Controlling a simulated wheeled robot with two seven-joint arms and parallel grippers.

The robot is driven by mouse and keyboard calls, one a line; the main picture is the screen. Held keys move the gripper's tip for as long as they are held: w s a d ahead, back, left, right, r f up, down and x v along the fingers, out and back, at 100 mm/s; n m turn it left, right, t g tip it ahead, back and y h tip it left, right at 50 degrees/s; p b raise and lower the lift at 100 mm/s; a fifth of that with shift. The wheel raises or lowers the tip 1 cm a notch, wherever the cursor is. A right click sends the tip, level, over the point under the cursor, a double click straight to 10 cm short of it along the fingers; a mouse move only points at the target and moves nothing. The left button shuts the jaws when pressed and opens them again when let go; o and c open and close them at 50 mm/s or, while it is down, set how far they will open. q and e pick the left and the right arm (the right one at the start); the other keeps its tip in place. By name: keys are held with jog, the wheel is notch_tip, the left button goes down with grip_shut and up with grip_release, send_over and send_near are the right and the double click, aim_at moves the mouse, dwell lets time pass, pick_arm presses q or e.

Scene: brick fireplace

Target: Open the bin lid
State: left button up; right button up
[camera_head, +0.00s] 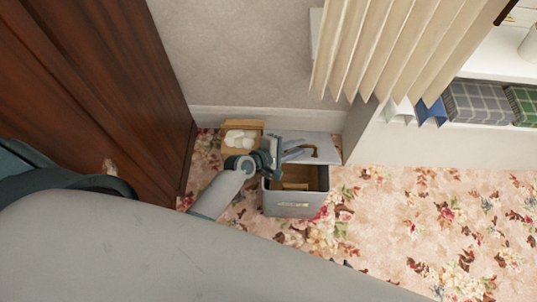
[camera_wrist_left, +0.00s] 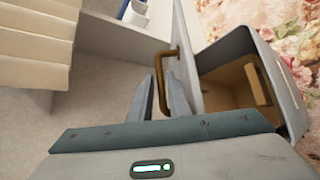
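The grey bin (camera_head: 292,204) stands on the floral carpet, with its top open and its brown inside showing. Its grey lid (camera_head: 327,156) is swung up and back toward the wall, and it shows nearly edge-on in the left wrist view (camera_wrist_left: 188,55). A brown handle (camera_wrist_left: 158,72) is fixed to the lid. My left gripper (camera_head: 297,152) is at the lid's handle. In the left wrist view its fingers (camera_wrist_left: 162,95) are apart, with the handle bar between them; a firm grip is not evident. My right gripper is not in view.
A small wooden box (camera_head: 256,125) with white items stands left of the bin by the wall. A dark wooden cabinet (camera_head: 130,70) is at left. Pleated curtains (camera_head: 385,50) and a white shelf unit (camera_head: 440,147) are at right. The carpet right of the bin is clear.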

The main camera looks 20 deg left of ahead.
pick_arm(q)
jog(key=v, duration=1.5)
jog(key=shift+f, duration=0.1)
jog(key=shift+c, duration=0.5)
